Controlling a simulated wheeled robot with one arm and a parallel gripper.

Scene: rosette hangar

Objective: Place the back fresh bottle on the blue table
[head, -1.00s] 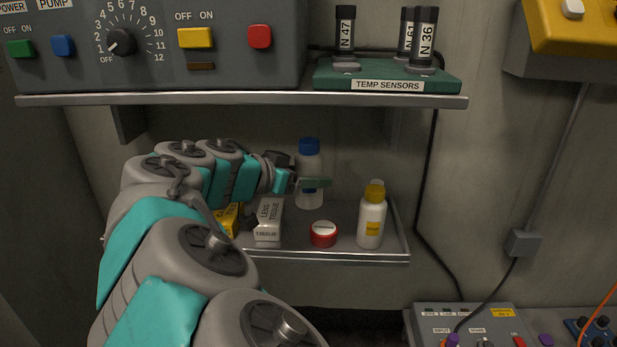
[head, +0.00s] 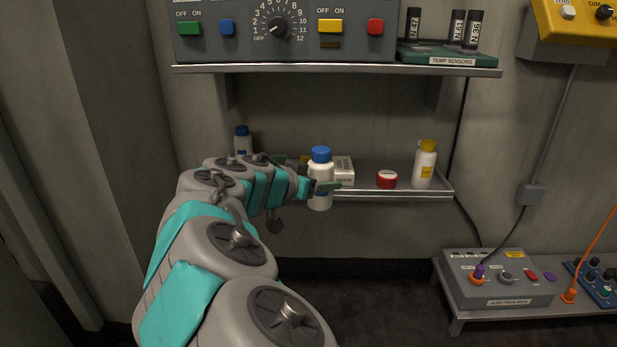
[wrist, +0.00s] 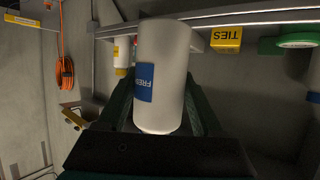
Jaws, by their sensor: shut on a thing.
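A white bottle with a blue cap (head: 320,172) is upright in my gripper (head: 322,187), just in front of the lower shelf's edge. No blue table shows in either view.
The lower shelf (head: 400,194) holds a white box (head: 344,170), a red jar (head: 387,179) and a yellow-capped bottle (head: 425,166). A yellow ties box (wrist: 227,38) and green tape (wrist: 300,40) show in the wrist view. An upper shelf (head: 340,71) overhangs. A junction box (head: 500,277) stands low right.

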